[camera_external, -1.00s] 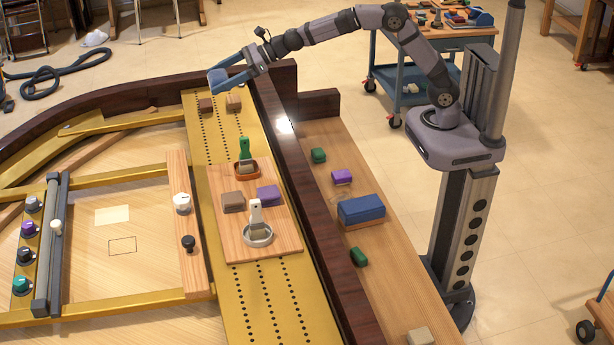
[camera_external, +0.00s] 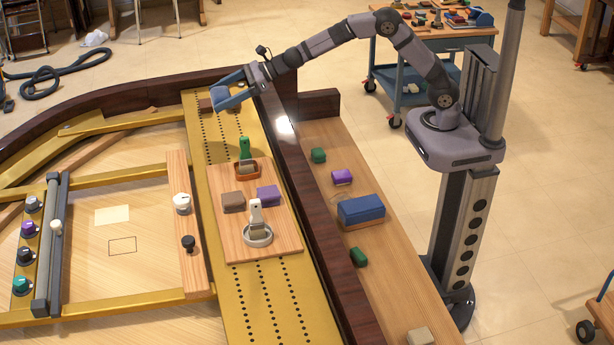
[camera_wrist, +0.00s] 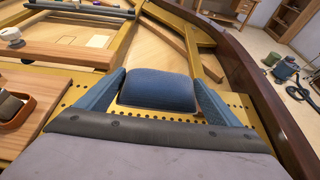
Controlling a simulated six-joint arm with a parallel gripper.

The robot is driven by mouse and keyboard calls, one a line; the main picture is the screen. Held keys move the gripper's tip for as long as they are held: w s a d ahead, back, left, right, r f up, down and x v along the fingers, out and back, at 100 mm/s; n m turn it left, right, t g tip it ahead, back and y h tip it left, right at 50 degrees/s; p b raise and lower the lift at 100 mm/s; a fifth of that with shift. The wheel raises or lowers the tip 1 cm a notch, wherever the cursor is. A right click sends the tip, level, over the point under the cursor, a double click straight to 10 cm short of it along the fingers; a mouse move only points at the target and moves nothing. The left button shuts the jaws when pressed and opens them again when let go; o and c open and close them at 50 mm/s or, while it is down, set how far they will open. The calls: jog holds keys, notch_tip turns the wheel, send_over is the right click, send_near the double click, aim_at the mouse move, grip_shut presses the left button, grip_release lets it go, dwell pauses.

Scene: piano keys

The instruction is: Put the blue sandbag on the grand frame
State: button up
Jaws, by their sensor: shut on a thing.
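The blue sandbag (camera_wrist: 158,90) is a rounded dark-blue cushion. In the wrist view it sits between the two blue fingers of my gripper (camera_wrist: 160,78). My gripper (camera_external: 222,101) is shut on it, above the far end of the grand frame (camera_external: 236,308), in the external view. The grand frame is gold, with rows of dark holes; it also shows in the wrist view (camera_wrist: 238,101). In the external view, fingers and sandbag blend in colour, so the bag's outline is unclear. I cannot tell whether the bag touches the frame.
A dark wooden rim (camera_external: 305,200) runs along the frame. A wooden board (camera_external: 228,246) with small blocks and tools lies on the frame, nearer the camera. Brown blocks lie close to my gripper, partly hidden. A large blue block (camera_external: 361,209) rests on the side shelf (camera_external: 395,275).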

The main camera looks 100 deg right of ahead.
aim_at(225, 126)
jog(key=shift+f+b, duration=0.45)
jog(key=shift+f, duration=3.65)
jog(key=shift+f+b, duration=0.5)
jog(key=shift+b, duration=0.2)
jog(key=shift+s+f+b, duration=0.2)
jog(key=shift+f+b, duration=0.15)
jog(key=shift+f, duration=0.1)
jog(key=o, duration=1.2)
jog(key=shift+f, duration=0.1)
jog(key=r+p, duration=0.1)
jog(key=p, duration=0.1)
jog(key=shift+w+r+p, duration=0.1)
jog(key=shift+r+p, duration=0.2)
jog(key=b+v, duration=0.3)
jog(key=v, duration=0.9)
jog(key=shift+w+r, duration=0.1)
jog(key=shift+r, duration=0.1)
